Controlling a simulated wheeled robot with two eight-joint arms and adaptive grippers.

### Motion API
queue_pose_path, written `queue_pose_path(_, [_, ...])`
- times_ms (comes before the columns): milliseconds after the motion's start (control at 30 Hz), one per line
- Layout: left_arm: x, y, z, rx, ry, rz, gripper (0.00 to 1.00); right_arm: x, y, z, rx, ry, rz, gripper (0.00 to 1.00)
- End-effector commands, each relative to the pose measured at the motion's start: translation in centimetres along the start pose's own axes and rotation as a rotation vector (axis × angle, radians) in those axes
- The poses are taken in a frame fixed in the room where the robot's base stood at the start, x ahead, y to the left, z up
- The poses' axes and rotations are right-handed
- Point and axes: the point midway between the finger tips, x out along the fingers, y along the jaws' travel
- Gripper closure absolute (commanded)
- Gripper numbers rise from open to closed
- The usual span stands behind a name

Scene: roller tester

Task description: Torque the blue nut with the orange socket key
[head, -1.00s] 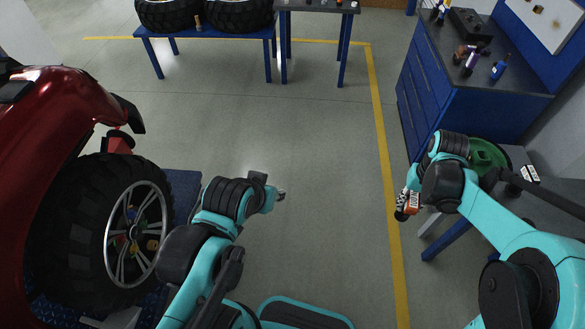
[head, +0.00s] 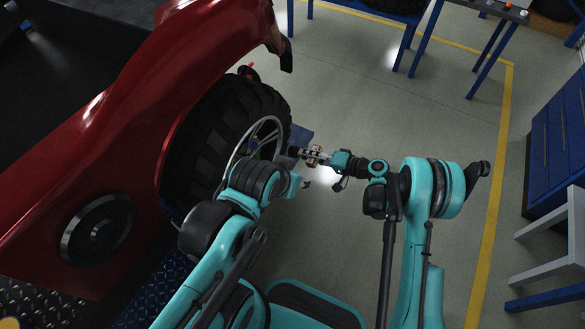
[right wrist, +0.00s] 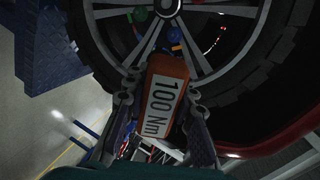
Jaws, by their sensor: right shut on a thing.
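My right gripper (head: 314,156) is shut on the orange socket key and holds it in front of the wheel. In the right wrist view the orange socket key (right wrist: 166,95) shows its white "100 Nm" label between the fingers, pointing at the wheel hub. The blue nut (right wrist: 174,35) sits near the wheel's hub just beyond the key; I cannot tell whether they touch. A green nut (right wrist: 140,14) shows to its left. The wheel (head: 215,140) is on the red car, its hub mostly hidden in the head view. My left gripper (head: 304,184) is below the right one, its fingers too small to read.
The red car body (head: 120,130) arches over the wheel and fills the left. Blue-legged tables (head: 480,60) stand at the back. The grey floor between is clear.

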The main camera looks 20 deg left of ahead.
Motion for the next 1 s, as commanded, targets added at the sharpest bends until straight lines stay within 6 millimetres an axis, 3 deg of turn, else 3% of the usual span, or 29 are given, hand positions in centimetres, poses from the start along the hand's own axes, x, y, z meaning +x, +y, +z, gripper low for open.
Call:
queue_pose_path(33, [0.8, 0.0, 0.6, 0.0, 0.0, 0.0, 0.6, 2.0, 0.9, 1.0, 0.0, 0.018, -0.065, 1.0])
queue_pose_path(100, [1.4, 0.0, 1.0, 0.0, 0.0, 0.0, 0.6, 3.8, 1.1, 1.9, 0.001, 0.047, -0.143, 1.0])
queue_pose_path(233, [2.0, 0.0, 1.4, 0.0, 0.0, 0.0, 0.6, 5.6, 1.3, 3.3, 0.003, 0.082, -0.233, 1.0])
queue_pose_path(800, [2.0, 0.0, 1.4, 0.0, 0.0, 0.0, 0.6, 5.9, 1.2, 3.9, 0.004, 0.098, -0.266, 1.0])
queue_pose_path(1000, [2.0, 0.0, 1.4, 0.0, 0.0, 0.0, 0.6, 7.0, 1.0, 3.8, 0.004, 0.096, -0.266, 1.0])
